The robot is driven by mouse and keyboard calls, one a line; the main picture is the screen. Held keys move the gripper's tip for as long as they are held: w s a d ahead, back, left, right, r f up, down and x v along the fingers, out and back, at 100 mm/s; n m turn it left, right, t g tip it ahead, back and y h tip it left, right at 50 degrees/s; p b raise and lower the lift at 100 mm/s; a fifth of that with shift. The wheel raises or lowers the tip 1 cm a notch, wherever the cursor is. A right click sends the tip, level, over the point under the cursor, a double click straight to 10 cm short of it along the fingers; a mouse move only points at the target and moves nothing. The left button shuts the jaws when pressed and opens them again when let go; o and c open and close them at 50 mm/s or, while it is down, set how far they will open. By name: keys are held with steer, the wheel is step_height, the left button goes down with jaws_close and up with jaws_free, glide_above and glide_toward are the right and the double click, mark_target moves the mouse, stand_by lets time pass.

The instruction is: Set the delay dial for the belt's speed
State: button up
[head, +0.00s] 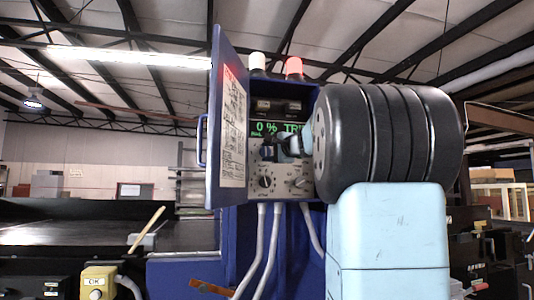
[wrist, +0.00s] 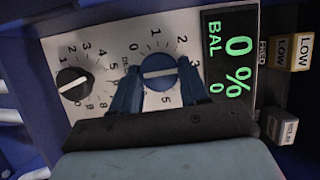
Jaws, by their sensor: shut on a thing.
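The delay dial (wrist: 160,84) is a round blue knob with a white bar, on a pale panel with a number scale; part of a label starting "DE" shows beside it. The bar lies nearly level in the wrist view, one end towards the 3 side; I cannot tell which end is the pointer. My gripper (wrist: 158,71) has one finger on each side of the knob and is shut on it. In the head view my gripper (head: 274,148) is at the panel and hides the knob. The display (wrist: 231,62) reads 0 % and BAL 0.
A black dial (wrist: 73,84) sits left of the knob. The blue cabinet door (head: 228,125) stands open at left. A red lamp (head: 294,67) glows beside a white lamp (head: 257,61). Grey cables hang below the panel. A yellow OK button box (head: 98,282) is at lower left, near the dark belt (head: 70,230).

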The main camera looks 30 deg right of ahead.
steer(key=shift+d+f, duration=0.1)
steer(key=shift+f, duration=0.15)
steer(key=o, duration=1)
steer(key=shift+r, duration=0.1)
steer(key=shift+s, duration=0.1)
steer(key=shift+s, duration=0.25)
steer(key=s, duration=0.4)
steer(key=s+d, duration=0.1)
steer(key=s, duration=0.8)
steer(key=shift+d, duration=0.25)
